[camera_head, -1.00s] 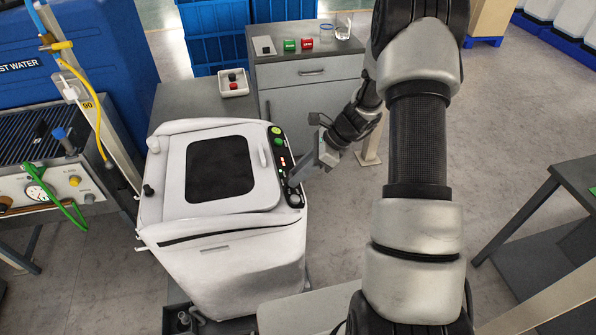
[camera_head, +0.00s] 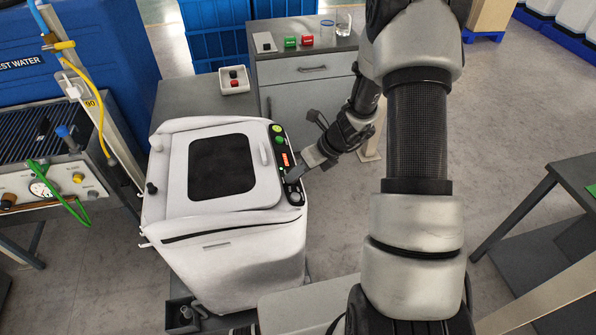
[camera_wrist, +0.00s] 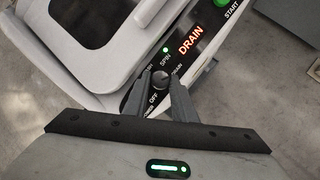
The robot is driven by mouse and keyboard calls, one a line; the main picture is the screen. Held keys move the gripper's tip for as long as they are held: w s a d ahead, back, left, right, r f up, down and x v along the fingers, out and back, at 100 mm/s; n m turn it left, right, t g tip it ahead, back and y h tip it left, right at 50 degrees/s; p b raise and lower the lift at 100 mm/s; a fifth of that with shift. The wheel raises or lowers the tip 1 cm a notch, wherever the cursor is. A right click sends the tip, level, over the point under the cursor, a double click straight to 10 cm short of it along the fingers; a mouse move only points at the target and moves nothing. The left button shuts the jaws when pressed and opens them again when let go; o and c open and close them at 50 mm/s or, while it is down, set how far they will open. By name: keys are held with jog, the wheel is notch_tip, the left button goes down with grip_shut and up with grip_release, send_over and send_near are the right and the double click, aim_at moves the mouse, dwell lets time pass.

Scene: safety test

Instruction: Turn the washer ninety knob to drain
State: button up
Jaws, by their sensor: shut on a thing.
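The white washer (camera_head: 180,205) stands left of centre in the head view, its dark-windowed lid closed. Its black control panel (camera_head: 278,140) runs along the right edge. In the wrist view the dark round knob (camera_wrist: 159,80) sits between the fingers of my gripper (camera_wrist: 159,75), which is shut on it. SPIN, DRAIN and OFF labels surround the knob, and a small green light is lit near SPIN. The panel display (camera_wrist: 190,41) reads DRAIN in orange. In the head view my gripper (camera_head: 297,173) reaches the panel from the right and hides part of it.
A green START button (camera_wrist: 226,6) is at the panel's far end. Open floor lies to the right.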

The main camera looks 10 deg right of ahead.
dwell(0.4)
jog(key=o, duration=1)
jog(key=shift+o, duration=0.2)
jog(key=p+v, duration=0.1)
jog(key=v, duration=1.6)
jog(key=shift+s, duration=0.2)
jog(key=shift+r, duration=0.1)
